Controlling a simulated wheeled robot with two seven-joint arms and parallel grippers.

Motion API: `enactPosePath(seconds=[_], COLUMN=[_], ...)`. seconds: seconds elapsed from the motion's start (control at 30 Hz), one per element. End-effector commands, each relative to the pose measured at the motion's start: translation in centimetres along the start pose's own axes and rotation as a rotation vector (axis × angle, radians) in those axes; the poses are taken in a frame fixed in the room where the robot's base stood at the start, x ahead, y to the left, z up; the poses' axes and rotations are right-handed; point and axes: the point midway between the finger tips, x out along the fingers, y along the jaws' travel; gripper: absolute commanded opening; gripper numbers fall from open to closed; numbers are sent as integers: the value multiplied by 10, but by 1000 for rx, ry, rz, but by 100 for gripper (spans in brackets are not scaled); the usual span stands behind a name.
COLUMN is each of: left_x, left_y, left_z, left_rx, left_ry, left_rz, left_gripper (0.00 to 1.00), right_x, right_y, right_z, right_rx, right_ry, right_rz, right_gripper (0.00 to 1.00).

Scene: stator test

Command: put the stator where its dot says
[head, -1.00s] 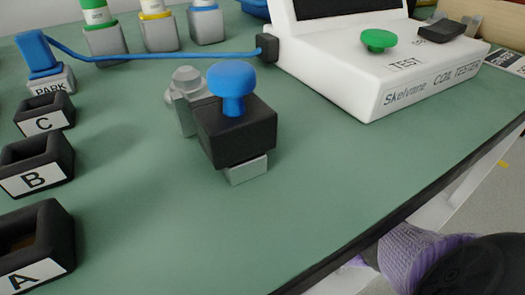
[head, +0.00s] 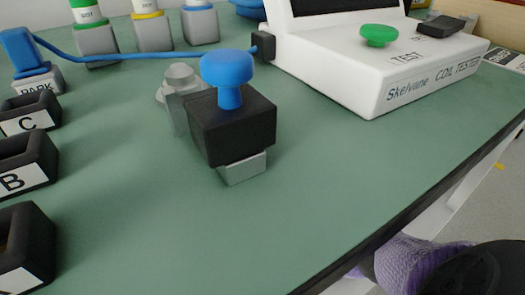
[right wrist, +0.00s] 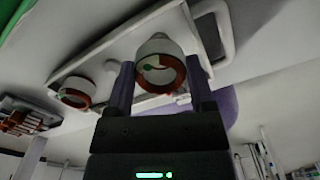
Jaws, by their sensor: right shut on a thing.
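In the right wrist view my right gripper (right wrist: 159,66) is shut on a round stator (right wrist: 157,49), with a finger on either side. The stator has a pale body and a red-brown ring. A second similar stator (right wrist: 75,92) is to the left, by a pale tray (right wrist: 100,45). In the head view three black bins stand at the left: B (head: 25,170), C (head: 35,118) and a front one (head: 38,245), its letter cut off. My left gripper is out of view.
A black block with a blue knob (head: 228,75) stands mid-table. Behind it are the white coil tester (head: 385,85) with a green button, a blue cable (head: 140,57) to the PARK stand (head: 42,80), and colour-banded containers (head: 151,33). The front middle of the table is clear.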

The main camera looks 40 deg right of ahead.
Motion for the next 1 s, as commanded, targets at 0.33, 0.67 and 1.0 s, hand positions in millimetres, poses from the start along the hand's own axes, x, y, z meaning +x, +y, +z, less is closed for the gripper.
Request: enactPosePath(seconds=[0.33,0.67,1.0], left_x=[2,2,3], left_y=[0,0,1], left_z=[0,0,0], left_rx=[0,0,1], left_ry=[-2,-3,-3], left_rz=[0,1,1], left_gripper=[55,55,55], right_x=[11,14,17], right_y=[0,0,0], right_z=[0,0,0], right_rx=[0,0,0], right_ry=[0,0,0], right_rz=[0,0,-1], right_gripper=[2,2,2])
